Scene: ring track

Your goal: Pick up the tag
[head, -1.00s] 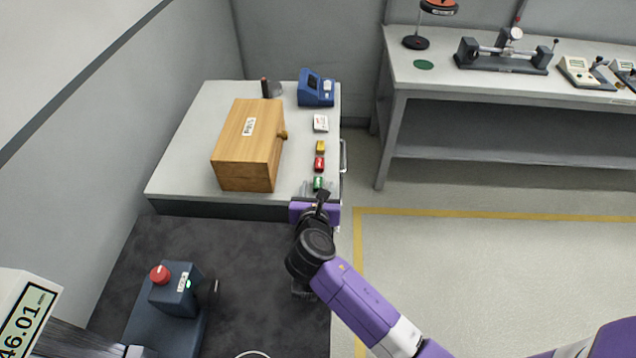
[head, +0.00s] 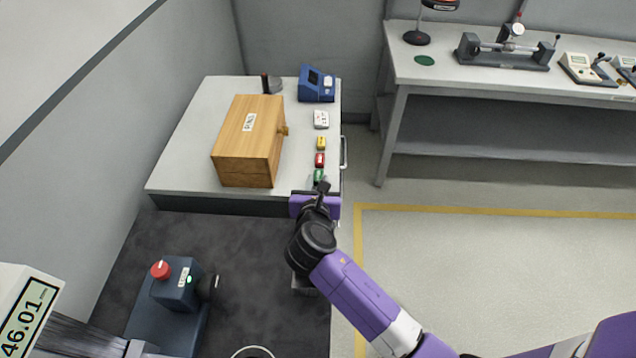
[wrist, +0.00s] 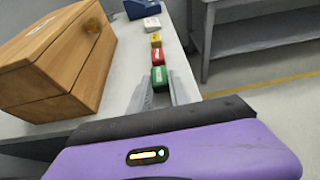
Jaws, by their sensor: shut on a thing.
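A small green tag (head: 318,175) is at the near right part of the white bench top, the nearest in a row of small coloured blocks. It also shows in the wrist view (wrist: 160,78), between the two grey fingers. My gripper (head: 318,182) is at the bench's front right corner, shut on the green tag; its fingers (wrist: 161,88) lie along the tag's two sides. Part of the tag is hidden by the gripper in the head view. Whether it is clear of the bench top is hard to tell.
A red block (head: 319,159), a yellow block (head: 321,143) and a white one (head: 321,119) line up behind. A wooden box (head: 249,145) stands left, a blue device (head: 317,84) at the back. A grey table (head: 500,78) stands right, past open floor.

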